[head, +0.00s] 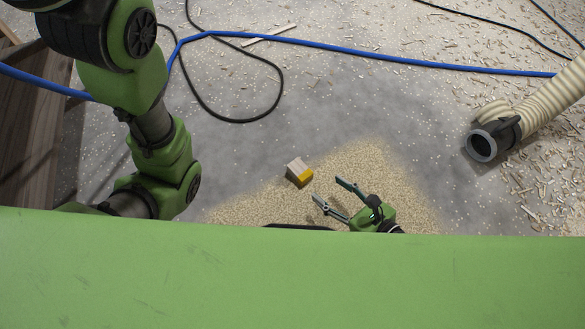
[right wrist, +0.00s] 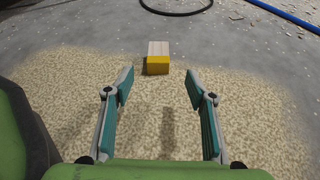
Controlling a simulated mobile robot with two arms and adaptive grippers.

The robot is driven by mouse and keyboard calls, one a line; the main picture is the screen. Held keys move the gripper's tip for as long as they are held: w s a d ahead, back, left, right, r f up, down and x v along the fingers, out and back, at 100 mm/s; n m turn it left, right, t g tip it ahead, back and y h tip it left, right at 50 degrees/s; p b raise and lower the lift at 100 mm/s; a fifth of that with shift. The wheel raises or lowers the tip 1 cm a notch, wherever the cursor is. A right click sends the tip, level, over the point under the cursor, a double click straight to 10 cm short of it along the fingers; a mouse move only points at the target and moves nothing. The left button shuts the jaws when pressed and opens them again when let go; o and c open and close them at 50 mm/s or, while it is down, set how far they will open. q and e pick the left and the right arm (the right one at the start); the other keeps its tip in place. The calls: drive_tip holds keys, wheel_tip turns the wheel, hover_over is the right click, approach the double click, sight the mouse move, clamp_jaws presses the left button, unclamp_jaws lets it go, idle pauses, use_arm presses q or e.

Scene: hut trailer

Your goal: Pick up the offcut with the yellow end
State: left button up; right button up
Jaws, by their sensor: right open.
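The offcut (head: 299,173) is a small pale wooden block with a yellow end. It lies on the sawdust patch on the floor, near the middle of the head view. My right gripper (head: 333,192) is open and empty, just to the right of the offcut and apart from it. In the right wrist view the offcut (right wrist: 158,57) is beyond the open fingertips (right wrist: 160,88), roughly centred between them, its yellow end facing the gripper. My left arm shows at the left of the head view, but its gripper is not seen.
A blue hose (head: 350,47) and a black cable (head: 232,120) cross the floor behind the offcut. A ribbed cream duct (head: 555,98) lies at the right among wood shavings. Brown boards (head: 35,130) stand at the left. The sawdust (head: 370,165) around the offcut is clear.

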sight(306, 175)
drive_tip(key=shift+w+d+f+n, duration=0.15)
drive_tip(key=shift+f+n, duration=0.15)
drive_tip(key=shift+f, duration=0.2)
drive_tip(key=b+x, duration=0.1)
drive_tip(key=x, duration=0.7)
drive_tip(key=shift+b, duration=0.35)
drive_tip(key=x, duration=0.1)
drive_tip(key=b+x, duration=0.1)
drive_tip(key=x, duration=0.2)
drive_tip(key=shift+s+a+f, duration=0.2)
drive_tip(key=shift+s+a, duration=0.05)
drive_tip(key=shift+a, duration=0.15)
drive_tip(key=shift+w+a+f+b, duration=0.1)
drive_tip(key=shift+w+a+b, duration=0.25)
drive_tip(key=c, duration=1.2)
